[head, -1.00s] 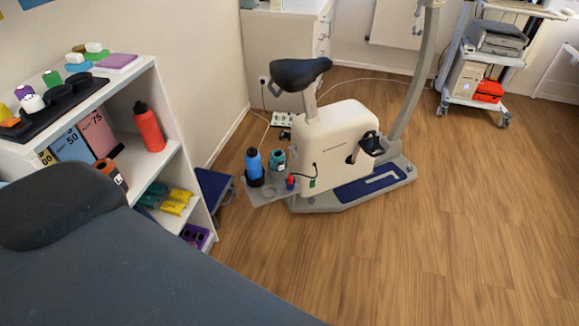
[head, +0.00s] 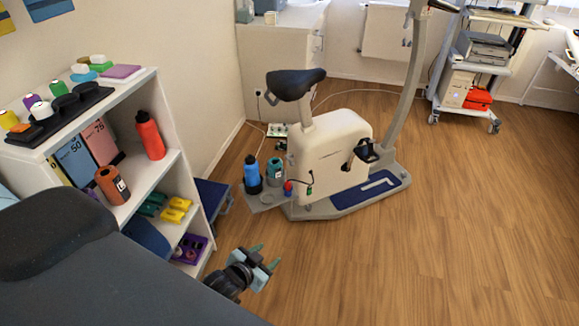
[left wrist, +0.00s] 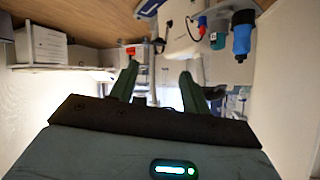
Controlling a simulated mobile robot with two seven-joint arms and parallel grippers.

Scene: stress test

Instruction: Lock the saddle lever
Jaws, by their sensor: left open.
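The exercise bike (head: 328,150) stands on the wood floor with a black saddle (head: 294,83) on a grey post (head: 306,115). I cannot make out a saddle lever clearly on the post. A small red and blue piece (head: 288,188) is at the rear of the body, above the rear tray (head: 262,201); it also shows in the left wrist view (left wrist: 202,25). My left gripper (head: 266,256) is open and empty, in front of the bike and below its tray, apart from it. Its two green fingers (left wrist: 158,72) stand spread in the left wrist view. My right gripper is not in view.
A blue bottle (head: 252,175) and a teal container (head: 275,172) stand on the rear tray. A white shelf (head: 170,160) with bottles and boxes is at the left. A dark padded surface (head: 110,280) fills the lower left. The floor (head: 440,230) at right is clear.

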